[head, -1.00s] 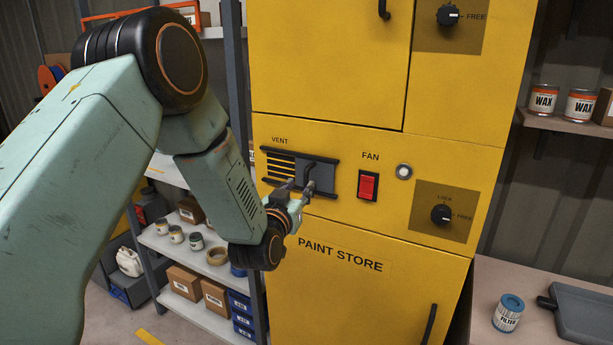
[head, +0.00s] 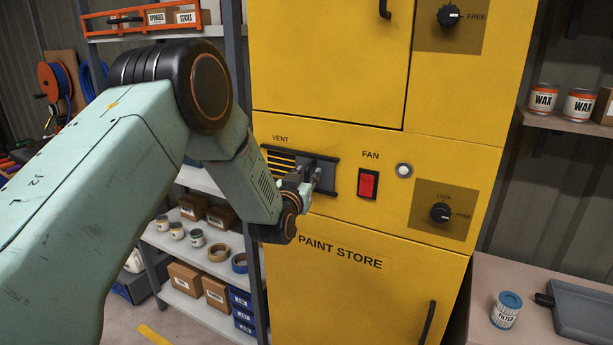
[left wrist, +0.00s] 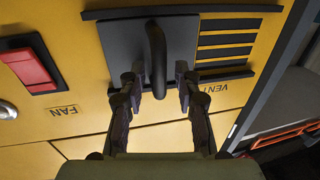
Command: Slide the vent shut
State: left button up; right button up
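The vent is set in the yellow paint store front, with dark slots (head: 280,161) bare on its left. Its grey sliding plate (head: 329,178) covers the right part, between two black rails. The plate and its dark upright handle (left wrist: 156,50) show in the left wrist view, which is upside down, with the slots (left wrist: 225,53) to the right there. My left gripper (head: 311,176) is at the handle. In the left wrist view its fingers (left wrist: 161,88) are apart, one on each side of the handle's end, with a gap on the right. My right gripper is out of view.
A red fan switch (head: 367,184) and a round pale button (head: 404,170) sit right of the vent. A lock knob (head: 440,213) is lower right. Shelves with cans and boxes (head: 186,277) stand left, behind my arm.

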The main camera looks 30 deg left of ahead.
pick_arm(q)
grip_shut()
jog(key=shift+w+f, duration=0.1)
dwell(0.4)
jog(key=a, duration=0.5)
jog(key=a+b, duration=0.1)
jog(key=a, duration=0.5)
jog(key=shift+w+f, duration=0.2)
jog(key=shift+d, duration=0.2)
jog(key=shift+c, duration=1.6)
grip_release()
jog(key=shift+a, duration=0.15)
jog(key=o, duration=0.5)
jog(key=shift+s+a+r, duration=0.1)
jog(key=shift+s+r, duration=0.15)
jog(key=shift+c, duration=0.2)
jog(key=shift+w, duration=0.1)
jog(key=shift+w, duration=0.1)
